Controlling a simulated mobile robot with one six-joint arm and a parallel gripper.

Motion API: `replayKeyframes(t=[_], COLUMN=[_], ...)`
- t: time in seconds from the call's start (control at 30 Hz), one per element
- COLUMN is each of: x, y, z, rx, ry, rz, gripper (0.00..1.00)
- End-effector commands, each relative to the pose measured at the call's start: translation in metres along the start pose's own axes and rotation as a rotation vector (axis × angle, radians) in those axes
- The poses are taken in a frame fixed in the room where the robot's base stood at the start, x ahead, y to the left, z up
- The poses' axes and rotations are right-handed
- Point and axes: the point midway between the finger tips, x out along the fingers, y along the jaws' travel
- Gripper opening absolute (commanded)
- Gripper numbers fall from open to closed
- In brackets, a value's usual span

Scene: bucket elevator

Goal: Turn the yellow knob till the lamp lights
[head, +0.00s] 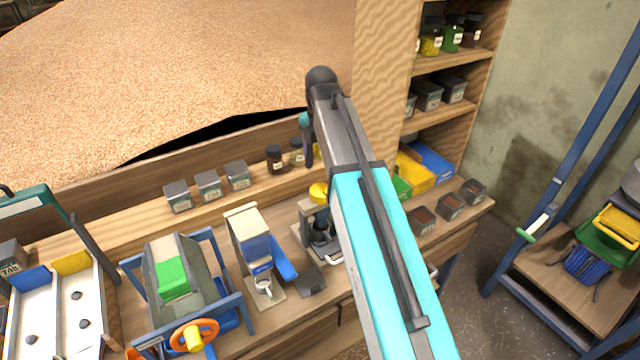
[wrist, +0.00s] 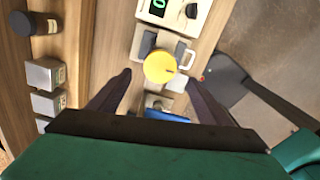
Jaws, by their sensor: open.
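The yellow knob (wrist: 160,66) is round and sits on top of a small grey device (wrist: 143,45). In the head view the knob (head: 318,190) is partly covered by my arm. My gripper (wrist: 159,79) is open and empty, its two dark fingers to either side of the knob in the wrist view and apart from it. In the head view my gripper (head: 307,152) points down above the bench, behind the knob's device. I cannot make out a lit lamp; a small red spot (wrist: 202,77) shows near the device in the wrist view.
Lidded grey tins (head: 208,185) and a dark jar (head: 275,159) line the ledge behind. A white-and-blue dispenser (head: 250,238) with a cup (head: 264,286) stands left of the device. An orange handwheel (head: 194,336) is at front left. Open tins (head: 422,219) stand at right.

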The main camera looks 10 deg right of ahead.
Motion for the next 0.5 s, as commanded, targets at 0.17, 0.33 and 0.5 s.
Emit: replayKeyframes(t=[0.17,0.33,0.5], x=[0.016,0.031,0.046], y=[-0.001,-0.001,0.0], z=[-0.001,-0.001,-0.001], rx=[-0.001,-0.001,-0.001], ry=[0.001,0.001,0.001], rz=[-0.001,-0.001,-0.001], gripper=[0.71,0.71,0.71])
